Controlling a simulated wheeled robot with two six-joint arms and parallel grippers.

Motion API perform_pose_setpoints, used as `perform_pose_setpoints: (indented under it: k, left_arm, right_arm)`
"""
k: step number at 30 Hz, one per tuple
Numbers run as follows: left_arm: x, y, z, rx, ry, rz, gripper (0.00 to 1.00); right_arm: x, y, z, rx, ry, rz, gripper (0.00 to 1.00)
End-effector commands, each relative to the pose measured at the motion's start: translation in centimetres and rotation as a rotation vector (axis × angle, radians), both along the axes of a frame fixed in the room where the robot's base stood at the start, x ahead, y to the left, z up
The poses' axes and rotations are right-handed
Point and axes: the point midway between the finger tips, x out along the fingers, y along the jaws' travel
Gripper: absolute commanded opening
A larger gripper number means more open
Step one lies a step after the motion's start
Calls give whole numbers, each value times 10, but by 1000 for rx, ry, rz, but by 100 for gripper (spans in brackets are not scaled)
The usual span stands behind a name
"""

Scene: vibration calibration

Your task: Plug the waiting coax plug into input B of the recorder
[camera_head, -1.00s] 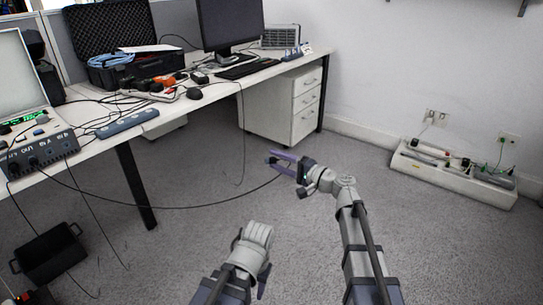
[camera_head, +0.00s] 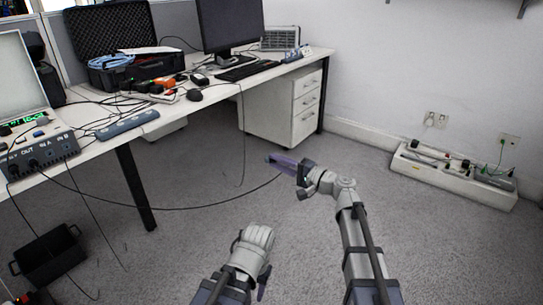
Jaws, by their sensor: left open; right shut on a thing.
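The recorder (camera_head: 42,150) is a grey-blue box at the left end of the desk. Its front carries labels that seem to read OUT, IN A and IN B, with input B towards the right. A black coax cable (camera_head: 170,208) hangs from the recorder's front and arcs across to my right gripper (camera_head: 270,159). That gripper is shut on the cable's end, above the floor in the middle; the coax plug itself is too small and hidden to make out. My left gripper (camera_head: 262,288) is open, low in the picture, far from the recorder and pointing downwards.
The desk (camera_head: 80,172) holds a power strip (camera_head: 128,124), an open black case (camera_head: 130,72), a monitor and loose cables. A black crate (camera_head: 48,258) stands on the floor at lower left. A white drawer unit (camera_head: 285,115) is under the desk. The middle floor is clear.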

Motion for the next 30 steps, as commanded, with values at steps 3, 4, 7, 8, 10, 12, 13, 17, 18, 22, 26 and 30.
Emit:
perform_pose_setpoints:
  k: [3, 4, 7, 8, 10, 12, 13, 17, 18, 22, 26, 30]
  left_arm:
    - [0, 0, 3, 0, 0, 0, 50]
    - [0, 0, 5, 0, 0, 0, 50]
    - [0, 0, 12, 0, 0, 0, 50]
    - [0, 0, 14, 0, 0, 0, 50]
    - [0, 0, 20, 0, 0, 0, 50]
    - [0, 0, 25, 0, 0, 0, 50]
    - [0, 0, 28, 0, 0, 0, 50]
    - [0, 0, 38, 0, 0, 0, 50]
    - [0, 0, 41, 0, 0, 0, 50]
    - [0, 0, 50, 0, 0, 0, 50]
    - [0, 0, 51, 0, 0, 0, 50]
    - [0, 0, 50, 0, 0, 0, 50]
  right_arm:
    - [0, 0, 3, 0, 0, 0, 0]
    - [0, 0, 5, 0, 0, 0, 0]
    - [0, 0, 12, 0, 0, 0, 0]
    - [0, 0, 14, 0, 0, 0, 0]
    - [0, 0, 20, 0, 0, 0, 0]
    - [0, 0, 25, 0, 0, 0, 0]
    - [0, 0, 28, 0, 0, 0, 0]
    - [0, 0, 38, 0, 0, 0, 0]
    - [0, 0, 41, 0, 0, 0, 0]
    - [0, 0, 50, 0, 0, 0, 0]
    - [0, 0, 51, 0, 0, 0, 0]
    - [0, 0, 50, 0, 0, 0, 0]
